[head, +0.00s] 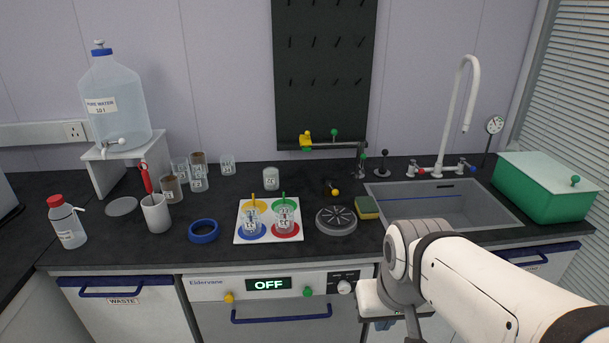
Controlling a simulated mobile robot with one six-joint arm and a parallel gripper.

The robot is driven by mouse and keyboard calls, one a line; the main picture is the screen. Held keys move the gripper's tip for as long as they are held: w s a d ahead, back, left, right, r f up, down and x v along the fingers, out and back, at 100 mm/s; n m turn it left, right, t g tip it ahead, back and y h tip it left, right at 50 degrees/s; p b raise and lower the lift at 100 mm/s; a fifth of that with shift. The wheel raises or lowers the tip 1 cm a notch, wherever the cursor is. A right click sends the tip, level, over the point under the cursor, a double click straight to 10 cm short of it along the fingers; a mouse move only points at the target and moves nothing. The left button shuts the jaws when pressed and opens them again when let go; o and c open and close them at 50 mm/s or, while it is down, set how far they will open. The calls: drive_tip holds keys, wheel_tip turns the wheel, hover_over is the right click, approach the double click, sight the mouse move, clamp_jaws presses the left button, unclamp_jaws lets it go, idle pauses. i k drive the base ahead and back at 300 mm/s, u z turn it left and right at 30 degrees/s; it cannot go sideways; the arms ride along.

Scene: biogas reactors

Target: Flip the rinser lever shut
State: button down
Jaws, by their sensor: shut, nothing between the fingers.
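A round grey rinser (336,220) with a slotted top sits on the dark counter, left of the sink. Just behind it a short dark lever with a yellow ball end (334,191) lies low over the counter. I take this for the rinser lever, but its pivot and exact position are too small to read. My arm comes in from the lower right and bends in front of the counter's front edge, right of the rinser. My gripper's fingers do not show in the head view. Nothing of mine touches the lever.
A yellow-green sponge (367,208) lies right of the rinser, beside the sink (440,210). Dark upright taps (384,158) stand behind. A white tray (242,238) with coloured circles and jars stands left. A blue ring (203,231) and white cup (156,214) are farther left.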

sight(329, 183)
drive_tip(key=i, duration=1)
drive_tip(key=u, duration=0.05)
